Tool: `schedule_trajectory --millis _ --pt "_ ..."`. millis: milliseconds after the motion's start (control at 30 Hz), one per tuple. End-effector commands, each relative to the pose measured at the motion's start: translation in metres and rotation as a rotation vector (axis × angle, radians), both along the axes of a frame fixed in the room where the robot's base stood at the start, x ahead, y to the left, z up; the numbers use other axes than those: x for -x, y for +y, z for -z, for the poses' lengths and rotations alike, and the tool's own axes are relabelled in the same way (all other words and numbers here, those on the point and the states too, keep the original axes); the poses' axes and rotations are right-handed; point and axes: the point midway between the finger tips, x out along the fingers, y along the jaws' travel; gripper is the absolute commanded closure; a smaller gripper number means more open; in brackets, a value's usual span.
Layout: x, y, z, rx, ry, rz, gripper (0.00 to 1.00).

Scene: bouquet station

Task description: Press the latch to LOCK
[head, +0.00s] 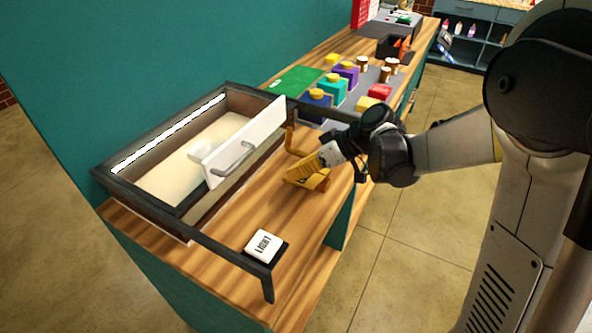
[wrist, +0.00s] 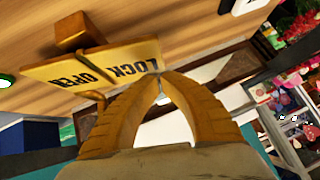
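The latch is a yellow-orange plate (wrist: 95,66) with the words LOCK and OPEN, on the wooden bench. A thick orange block (wrist: 80,32) rises at one edge of it in the wrist view. In the head view the plate (head: 322,183) is partly hidden by my gripper (head: 290,176). A bent orange bar (head: 291,141) stands just behind it. My gripper's ribbed fingers show in the wrist view (wrist: 163,82) with their tips together and nothing between them. The tips appear close to the LOCK end; I cannot tell whether they touch.
A dark-framed box (head: 147,196) with a white handled panel (head: 245,142) stands left of my gripper. A white LIGHT button (head: 263,245) is at the near end. Coloured blocks (head: 333,90) and a green mat (head: 296,80) lie farther along the bench.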

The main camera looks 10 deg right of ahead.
Motion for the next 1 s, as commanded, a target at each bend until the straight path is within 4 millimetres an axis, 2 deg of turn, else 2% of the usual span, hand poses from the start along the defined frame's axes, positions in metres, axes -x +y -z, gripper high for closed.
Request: schedule_trajectory --millis 1000 --pt "0.007 0.005 0.012 0.103 -0.141 -0.001 1.0"
